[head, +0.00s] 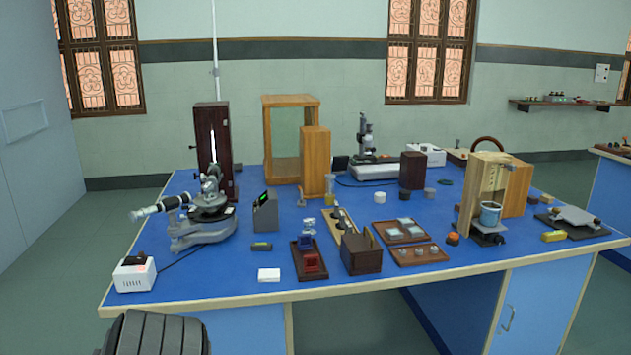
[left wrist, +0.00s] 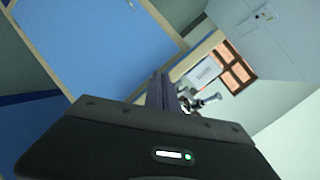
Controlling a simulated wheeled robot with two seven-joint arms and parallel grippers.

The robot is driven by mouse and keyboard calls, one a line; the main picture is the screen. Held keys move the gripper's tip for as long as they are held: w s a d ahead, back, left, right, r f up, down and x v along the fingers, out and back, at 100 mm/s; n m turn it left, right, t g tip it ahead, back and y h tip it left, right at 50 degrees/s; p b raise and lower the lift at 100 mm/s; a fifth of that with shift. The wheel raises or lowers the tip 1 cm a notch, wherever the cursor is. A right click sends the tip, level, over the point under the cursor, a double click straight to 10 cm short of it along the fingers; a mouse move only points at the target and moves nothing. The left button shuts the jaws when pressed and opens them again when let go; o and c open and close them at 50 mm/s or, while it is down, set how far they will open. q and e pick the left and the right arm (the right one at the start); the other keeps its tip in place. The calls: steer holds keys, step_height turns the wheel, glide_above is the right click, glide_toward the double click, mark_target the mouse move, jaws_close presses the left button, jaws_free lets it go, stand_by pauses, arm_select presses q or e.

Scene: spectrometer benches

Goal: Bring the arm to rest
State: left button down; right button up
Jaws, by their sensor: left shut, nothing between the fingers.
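My left gripper (left wrist: 166,92) shows in the left wrist view, its dark fingers together and nothing between them. It points past the edge of the blue bench, apart from the things on it. In the head view the fingers are not visible; only a dark ribbed part of my own arm shows at the bottom left, in front of the bench (head: 225,309). My right gripper is in neither view.
Near the bench's left end stand a white lamp supply box (head: 134,274) and a spectrometer (head: 205,215) with a black telescope. Floor shows left of the bench.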

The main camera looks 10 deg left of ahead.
arm_select(q)
steer(key=s+d+f+n+g+h+p, duration=0.1)
steer(key=s+d+f+n+g+h, duration=0.15)
steer(key=s+d+f, duration=0.45)
steer(key=s+d+f+n+g+h+p, duration=0.1)
steer(key=s+d+f+n+g+h, duration=0.2)
steer(key=d+f, duration=0.75)
steer(key=s+d+f+n+g+h+p, duration=0.1)
steer(key=s+d+f+g+h+p, duration=0.1)
steer(key=s+d, duration=0.7)
steer(key=s+d+f+n+g+h+p, duration=0.1)
steer(key=s+d+g+h, duration=0.2)
steer(key=s+d, duration=0.6)
steer(key=d+g, duration=0.1)
steer(key=d, duration=0.2)
steer(key=shift+d+f+p, duration=0.35)
steer(key=shift+p, duration=0.05)
steer(key=shift+w, duration=0.1)
